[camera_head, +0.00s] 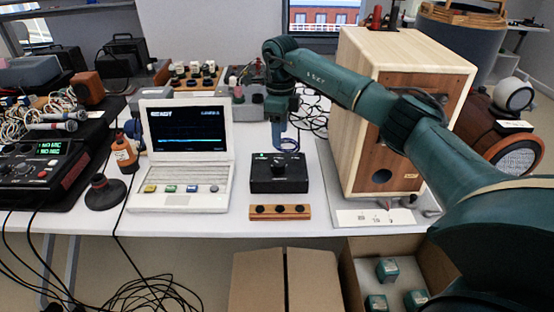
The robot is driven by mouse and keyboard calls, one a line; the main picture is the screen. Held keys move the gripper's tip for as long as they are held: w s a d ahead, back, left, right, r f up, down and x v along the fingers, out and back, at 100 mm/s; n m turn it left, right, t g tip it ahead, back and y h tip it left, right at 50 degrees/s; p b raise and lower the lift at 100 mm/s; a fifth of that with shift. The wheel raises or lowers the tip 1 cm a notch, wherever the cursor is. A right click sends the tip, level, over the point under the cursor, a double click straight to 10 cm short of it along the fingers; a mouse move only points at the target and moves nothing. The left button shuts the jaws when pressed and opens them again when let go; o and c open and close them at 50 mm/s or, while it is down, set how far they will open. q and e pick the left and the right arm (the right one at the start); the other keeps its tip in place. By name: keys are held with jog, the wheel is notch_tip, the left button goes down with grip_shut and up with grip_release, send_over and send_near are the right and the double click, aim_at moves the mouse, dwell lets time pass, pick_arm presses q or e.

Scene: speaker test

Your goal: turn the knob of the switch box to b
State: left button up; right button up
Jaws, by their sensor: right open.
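The switch box (279,183) is a small black box on the white table, between the laptop-like device and the large wooden speaker. Its round knob seems to be on top, but it is dark on dark and its pointer and the letters are too small to read. My right gripper (278,143) comes from the upper right and points down just above the box's back part. It is open, with nothing seen between its fingers; I cannot tell whether it touches the knob. My left gripper is not in view.
A white laptop-like device (185,160) stands left of the box. A wooden strip with dark knobs (280,212) lies in front. The large wooden speaker (352,120) stands close on the right, under my right arm. An open carton (355,290) is below the table's front edge.

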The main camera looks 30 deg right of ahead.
aim_at(279, 163)
notch_tip(279, 163, down, 10)
jog(key=shift+a+f, duration=0.1)
dwell(0.4)
jog(key=c, duration=1)
